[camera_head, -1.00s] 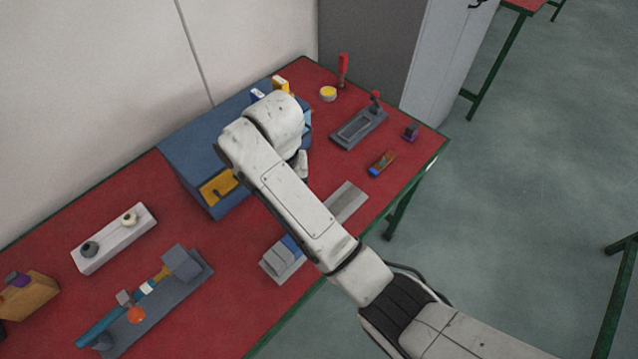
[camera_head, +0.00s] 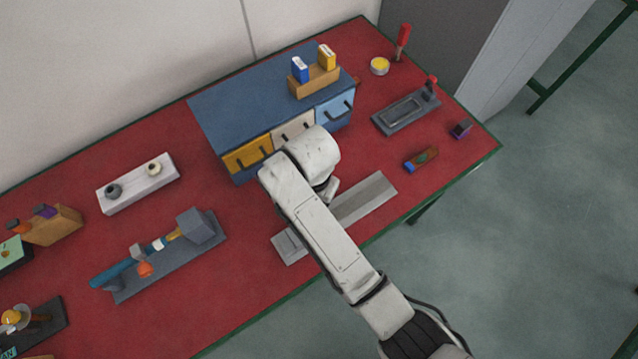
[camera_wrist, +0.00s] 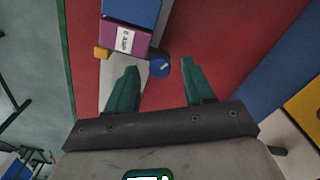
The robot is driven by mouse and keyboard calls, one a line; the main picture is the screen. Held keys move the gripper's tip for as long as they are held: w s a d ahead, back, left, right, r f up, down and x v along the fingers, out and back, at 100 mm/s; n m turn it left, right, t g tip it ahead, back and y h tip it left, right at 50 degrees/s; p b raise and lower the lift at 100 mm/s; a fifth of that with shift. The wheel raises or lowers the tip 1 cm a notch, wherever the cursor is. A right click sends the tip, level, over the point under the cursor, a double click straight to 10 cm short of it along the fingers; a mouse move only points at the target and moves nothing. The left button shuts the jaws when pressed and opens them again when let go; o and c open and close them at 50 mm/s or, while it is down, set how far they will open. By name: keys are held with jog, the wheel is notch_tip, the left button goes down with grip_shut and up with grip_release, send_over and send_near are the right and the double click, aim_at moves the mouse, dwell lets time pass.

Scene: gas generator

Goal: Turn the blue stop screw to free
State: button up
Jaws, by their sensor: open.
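The blue stop screw (camera_wrist: 160,66) is a small round blue knob with a pale mark on its top, beside the grey rail (camera_wrist: 112,85). In the wrist view it shows between the two teal fingertips of my gripper (camera_wrist: 160,64). The fingers are apart, with nothing visibly held; whether they touch the screw or hover above it I cannot tell. A purple block with a white label (camera_wrist: 124,40) stands close by it. In the head view the grey rail (camera_head: 368,197) lies at the table's front, and my arm hides the screw and fingertips.
The blue cabinet (camera_head: 235,110) with yellow, white and light-blue drawers stands behind my wrist. A grey tray (camera_head: 402,115) and a small brown-and-blue piece (camera_head: 421,160) lie to the right. A grey fixture with a blue handle (camera_head: 172,268) is left. Bare red table lies between.

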jog(key=shift+f, duration=0.55)
grip_shut()
